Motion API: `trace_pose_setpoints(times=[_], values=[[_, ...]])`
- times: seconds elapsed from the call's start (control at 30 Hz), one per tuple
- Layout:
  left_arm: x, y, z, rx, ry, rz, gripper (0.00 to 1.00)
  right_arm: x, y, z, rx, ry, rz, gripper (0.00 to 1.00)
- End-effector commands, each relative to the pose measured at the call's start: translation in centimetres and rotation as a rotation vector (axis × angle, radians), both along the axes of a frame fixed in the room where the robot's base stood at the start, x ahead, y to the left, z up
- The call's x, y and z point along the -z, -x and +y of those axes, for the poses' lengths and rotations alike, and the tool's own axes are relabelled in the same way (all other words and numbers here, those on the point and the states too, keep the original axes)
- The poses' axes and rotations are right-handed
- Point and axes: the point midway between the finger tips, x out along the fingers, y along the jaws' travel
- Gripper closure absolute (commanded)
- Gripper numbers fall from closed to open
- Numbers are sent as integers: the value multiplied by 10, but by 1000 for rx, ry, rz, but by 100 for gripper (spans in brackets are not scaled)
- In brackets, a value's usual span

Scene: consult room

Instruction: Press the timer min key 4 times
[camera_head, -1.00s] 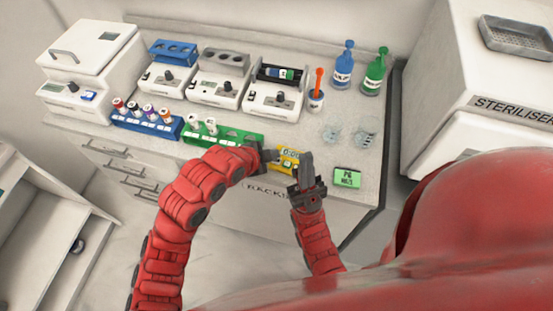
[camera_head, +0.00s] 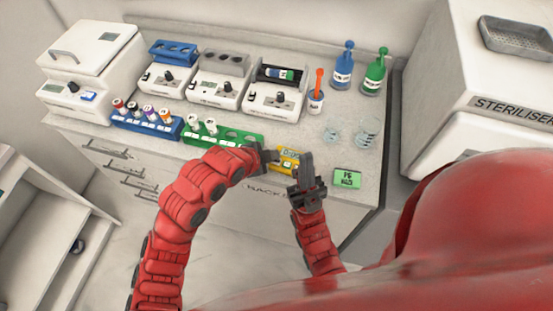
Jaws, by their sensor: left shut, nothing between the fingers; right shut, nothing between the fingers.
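The yellow timer (camera_head: 288,153) lies near the front edge of the counter, with a small display at its top. Its lower part and keys are partly hidden by my grippers, and I cannot read the display or the key labels. My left gripper (camera_head: 268,156) is shut and empty, its tip at the timer's left side. I cannot tell whether it touches a key. My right gripper (camera_head: 307,160) is shut and empty, upright in the picture at the timer's right side.
A green rack (camera_head: 228,137) with capped tubes stands just behind and left of my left gripper. A green labelled block (camera_head: 347,178) lies to the right. Glass beakers (camera_head: 366,139) and a cup with an orange item (camera_head: 316,101) stand behind. The white steriliser (camera_head: 470,110) is far right.

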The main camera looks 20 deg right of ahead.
Motion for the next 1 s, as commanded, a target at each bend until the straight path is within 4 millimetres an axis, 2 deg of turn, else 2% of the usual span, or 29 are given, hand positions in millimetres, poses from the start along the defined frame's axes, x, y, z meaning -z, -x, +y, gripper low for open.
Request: trace_pose_setpoints(times=[0.53, 1.0], values=[[0, 0, 0, 0, 0, 0, 100, 0, 0, 0, 0, 0, 0, 100], [9, 0, 0, -1, -1, 0, 100, 14, 0, 0, 0, 0, 0, 100]])
